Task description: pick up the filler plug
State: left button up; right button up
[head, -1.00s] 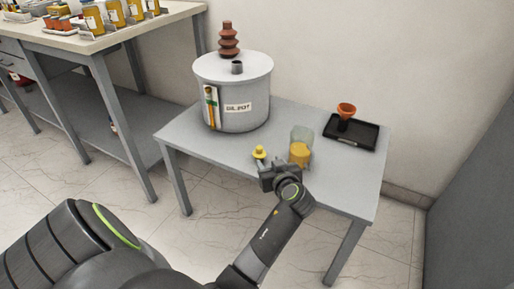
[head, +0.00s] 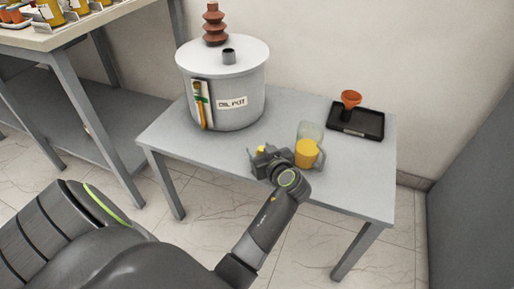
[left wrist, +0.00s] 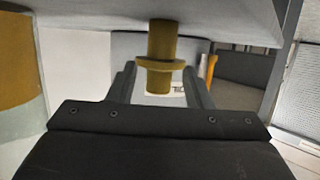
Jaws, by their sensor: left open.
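The yellow filler plug (head: 261,149) stands on the grey table, mostly hidden behind my left gripper (head: 265,157) in the head view. In the left wrist view, which looks upside down, the plug (left wrist: 162,45) shows a stem and a wider collar. My left gripper (left wrist: 160,78) is open, with one finger on each side of the plug. A gap shows between the plug and each finger. My right gripper is in neither view.
A jug of yellow oil (head: 307,154) stands close to the right of my left gripper. The grey oil pot (head: 228,95) with a brown bushing (head: 214,27) is at the back left. A black tray (head: 371,126) with an orange funnel (head: 351,99) is at the back right.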

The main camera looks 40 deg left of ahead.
pick_arm(q)
jog(key=shift+w+a+f, duration=0.15)
jog(key=shift+a+f, duration=0.05)
jog(key=shift+a, duration=0.05)
jog(key=shift+d+r, duration=0.2)
jog(key=shift+d, duration=0.1)
jog(key=shift+c, duration=1.3)
grip_shut()
